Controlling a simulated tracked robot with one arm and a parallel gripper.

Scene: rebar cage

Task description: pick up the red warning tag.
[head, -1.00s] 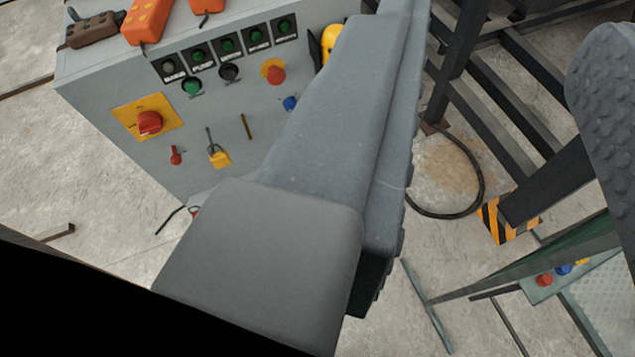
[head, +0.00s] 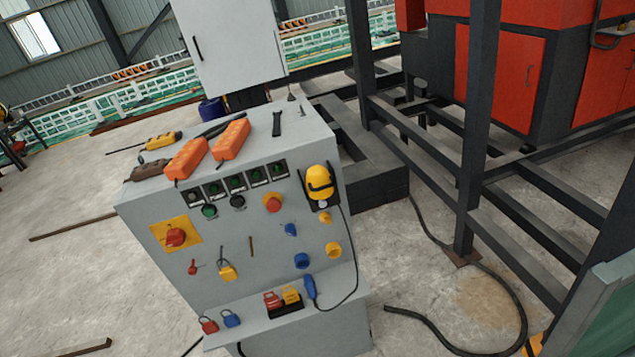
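A grey control cabinet (head: 215,275) stands at the centre left. On its low front ledge, a black holder (head: 286,310) has a small red tag-like piece (head: 272,299) beside a yellow one (head: 291,295). The red piece may be the warning tag, but it is too small to read. A red padlock (head: 209,326) and a blue padlock (head: 231,319) are at the ledge's left. A small red item (head: 193,268) is on the front panel below the red rotary switch (head: 175,238). My gripper is not in view.
Two orange pendants (head: 231,139) and other tools lie on the cabinet top. A yellow device (head: 320,182) is mounted at its right edge. Dark steel frames (head: 480,130) stand at right. A black hose (head: 440,340) lies on the floor. Bare concrete (head: 70,270) is at left.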

